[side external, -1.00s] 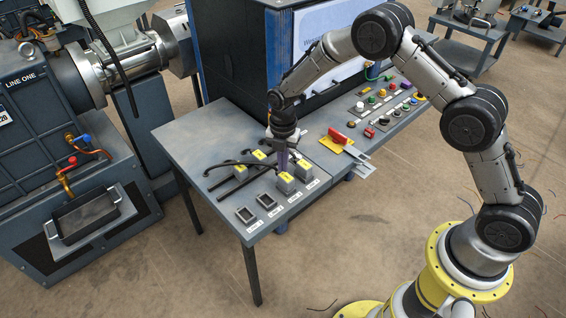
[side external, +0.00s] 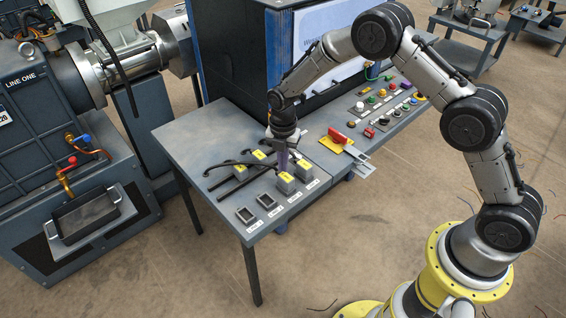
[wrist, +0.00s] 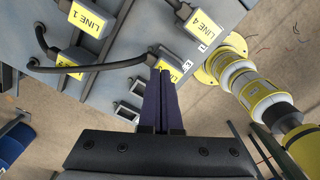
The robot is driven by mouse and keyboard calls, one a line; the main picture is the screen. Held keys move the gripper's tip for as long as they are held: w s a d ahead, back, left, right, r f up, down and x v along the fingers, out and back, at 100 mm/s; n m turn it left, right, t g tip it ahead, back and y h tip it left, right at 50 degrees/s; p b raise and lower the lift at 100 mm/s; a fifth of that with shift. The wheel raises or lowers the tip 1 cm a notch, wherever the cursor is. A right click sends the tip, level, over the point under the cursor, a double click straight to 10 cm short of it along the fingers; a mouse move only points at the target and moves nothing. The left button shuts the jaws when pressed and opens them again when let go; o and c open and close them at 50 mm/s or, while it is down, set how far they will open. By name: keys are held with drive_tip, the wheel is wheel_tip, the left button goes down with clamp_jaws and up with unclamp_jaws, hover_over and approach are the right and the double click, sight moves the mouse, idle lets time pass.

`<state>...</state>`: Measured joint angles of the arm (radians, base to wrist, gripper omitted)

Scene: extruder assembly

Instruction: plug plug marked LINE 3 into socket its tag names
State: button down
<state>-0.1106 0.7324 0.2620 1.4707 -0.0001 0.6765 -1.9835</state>
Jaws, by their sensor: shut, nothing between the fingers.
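My gripper (side external: 283,171) is shut and empty, its purple fingertips (wrist: 160,68) right at the top of a grey plug (side external: 286,183) with a yellow tag. In the wrist view that plug (wrist: 172,67) is partly hidden by the fingers, and its line number cannot be read. The plug beside it (side external: 304,170) reads LINE 4 in the wrist view (wrist: 192,22). Farther back lie a plug reading LINE 1 (wrist: 84,17) and a plug (wrist: 68,67) whose tag I cannot read. Two empty sockets (side external: 246,214) (side external: 267,201) are in the front row, with white labels too small to read.
Black cables (wrist: 110,66) run from the plugs across the grey table (side external: 190,133). A yellow plate with a red handle (side external: 338,137) and a panel of coloured buttons (side external: 385,106) lie to the right. A dark blue cabinet (side external: 240,60) stands behind. The table's left part is clear.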

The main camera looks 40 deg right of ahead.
drive_tip(key=shift+r, duration=3)
